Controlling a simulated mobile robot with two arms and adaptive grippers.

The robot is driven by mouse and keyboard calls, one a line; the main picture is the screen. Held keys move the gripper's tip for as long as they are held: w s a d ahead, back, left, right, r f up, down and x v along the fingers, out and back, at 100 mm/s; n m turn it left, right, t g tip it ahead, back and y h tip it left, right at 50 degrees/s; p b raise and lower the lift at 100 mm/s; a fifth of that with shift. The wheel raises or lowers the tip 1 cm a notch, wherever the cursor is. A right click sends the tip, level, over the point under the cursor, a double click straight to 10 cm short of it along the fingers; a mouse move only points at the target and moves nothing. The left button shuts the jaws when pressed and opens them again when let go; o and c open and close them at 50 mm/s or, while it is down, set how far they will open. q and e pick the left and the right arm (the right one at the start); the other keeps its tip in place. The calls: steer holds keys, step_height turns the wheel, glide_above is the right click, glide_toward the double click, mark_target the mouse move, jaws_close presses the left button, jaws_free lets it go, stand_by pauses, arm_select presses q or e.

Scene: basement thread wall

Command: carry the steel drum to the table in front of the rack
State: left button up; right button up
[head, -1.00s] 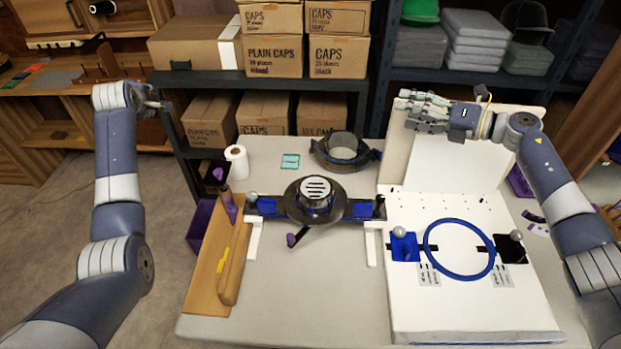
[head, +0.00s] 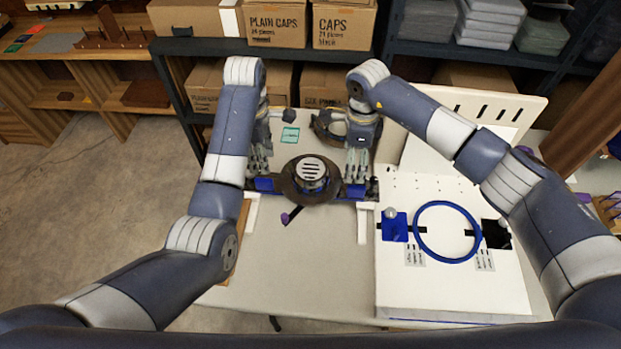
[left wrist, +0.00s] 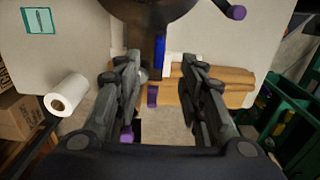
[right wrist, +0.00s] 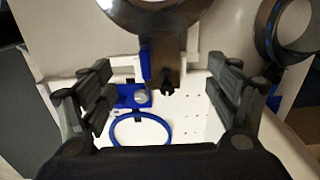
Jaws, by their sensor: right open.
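A dark, round steel drum (head: 313,180) with a wide brim and a slotted light top sits in the middle of a dark crossbar (head: 342,190) over the table (head: 320,265). My left gripper (head: 259,168) is above the bar's left end. In the left wrist view its fingers (left wrist: 160,90) are apart, with the bar's end below between them. My right gripper (head: 357,166) is above the bar's right end. Its fingers are apart in the right wrist view (right wrist: 163,85), with the bar's other end below between them. I see no contact. The drum is cut off in both wrist views.
A second dark ring (right wrist: 288,30) stands behind the drum. A white board with a blue hoop (head: 447,232) lies on the right. A paper roll (left wrist: 67,94) and a wooden piece (left wrist: 225,85) are near the left end. A shelf rack with boxes (head: 345,25) stands behind.

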mark_target(267, 179)
arm_select(q)
step_height(267, 179, down, 11)
steer(key=shift+d+r, duration=0.1)
arm_select(e)
step_height(267, 179, down, 11)
steer(key=shift+r, duration=0.1)
steer(key=shift+d, duration=0.1)
arm_select(q)
jaws_close()
arm_select(e)
steer(key=c, duration=0.9)
jaws_close()
arm_select(q)
steer(key=shift+w+r, duration=0.2)
steer(key=shift+w, duration=0.05)
arm_select(e)
steer(key=shift+w+r, duration=0.1)
steer(key=shift+w, duration=0.1)
